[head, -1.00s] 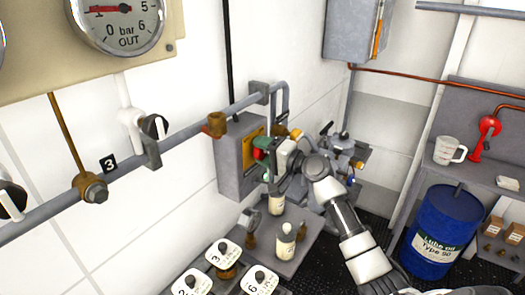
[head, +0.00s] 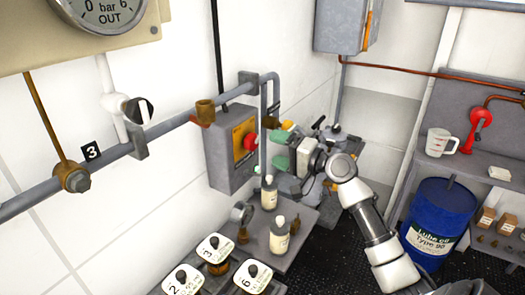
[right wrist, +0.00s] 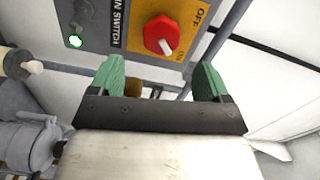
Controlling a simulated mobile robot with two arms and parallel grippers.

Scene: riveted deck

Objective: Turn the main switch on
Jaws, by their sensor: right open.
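The main switch is a grey box (head: 228,165) on the wall with a yellow plate (head: 239,131) and a red knob (head: 250,142). In the right wrist view the red knob (right wrist: 158,36) is at the top, and its white mark slants down-right toward small lettering that seems to read ON. OFF stands at the upper right. A small green lamp (right wrist: 75,41) on the box glows. My right gripper (head: 281,150) is open and empty, its green fingers (right wrist: 160,70) apart from the knob and to its right in the head view. My left gripper is not in view.
A grey pipe (head: 180,122) runs along the wall, with a vertical stretch close to the box. Bottles (head: 279,236) stand on a grey shelf (head: 256,247) below. A blue drum (head: 437,222) stands at the right.

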